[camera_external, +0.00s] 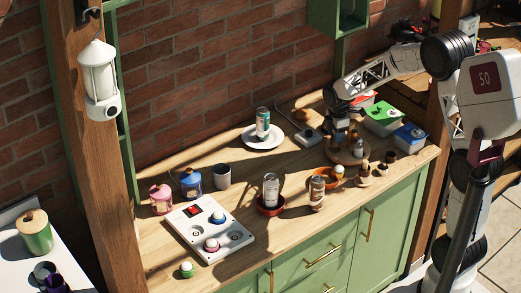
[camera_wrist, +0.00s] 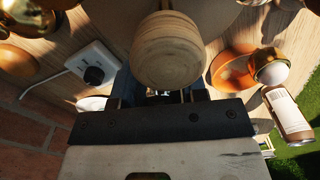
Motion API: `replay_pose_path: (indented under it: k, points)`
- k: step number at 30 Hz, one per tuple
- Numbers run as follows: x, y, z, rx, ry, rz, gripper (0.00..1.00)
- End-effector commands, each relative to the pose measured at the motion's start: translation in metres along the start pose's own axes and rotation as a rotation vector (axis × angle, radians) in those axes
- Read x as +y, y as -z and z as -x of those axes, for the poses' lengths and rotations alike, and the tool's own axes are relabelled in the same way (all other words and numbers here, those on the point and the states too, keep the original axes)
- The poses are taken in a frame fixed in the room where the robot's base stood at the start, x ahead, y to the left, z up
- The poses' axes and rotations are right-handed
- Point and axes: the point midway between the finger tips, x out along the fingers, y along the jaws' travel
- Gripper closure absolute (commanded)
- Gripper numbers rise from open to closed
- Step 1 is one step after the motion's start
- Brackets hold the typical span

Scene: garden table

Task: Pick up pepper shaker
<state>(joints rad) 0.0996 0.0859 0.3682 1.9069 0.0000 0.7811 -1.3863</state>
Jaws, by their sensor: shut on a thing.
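A round pale wooden top (camera_wrist: 167,50), which I take to be the pepper shaker, fills the space in front of the jaws in the wrist view. My gripper (camera_wrist: 160,97) is shut on it; the fingers and the shaker's lower body are mostly hidden. In the external view my gripper (camera_external: 341,136) points down at the round wooden tray (camera_external: 349,158) at the right of the table. A small grey-topped shaker (camera_external: 358,147) stands on that tray. I cannot tell whether the held shaker touches the tray.
An orange bowl with an egg (camera_external: 336,172) and a brown can (camera_external: 317,192) stand in front. Small wooden pieces (camera_external: 365,175) stand close by.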

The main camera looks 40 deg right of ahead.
Motion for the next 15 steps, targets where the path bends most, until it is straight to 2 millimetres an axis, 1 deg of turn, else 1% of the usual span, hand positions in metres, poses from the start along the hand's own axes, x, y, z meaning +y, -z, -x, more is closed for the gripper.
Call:
replay_pose_path:
  k: [1, 3, 9, 15]
  points:
    - [0.001, 0.000, 0.009, 0.001, -0.003, 0.000, 0.86]
    - [0.001, 0.000, 0.020, 0.001, -0.004, 0.000, 0.86]
    - [0.001, 0.000, 0.050, 0.001, -0.004, 0.000, 0.86]
    - [0.000, 0.000, 0.068, 0.000, -0.001, 0.000, 0.86]
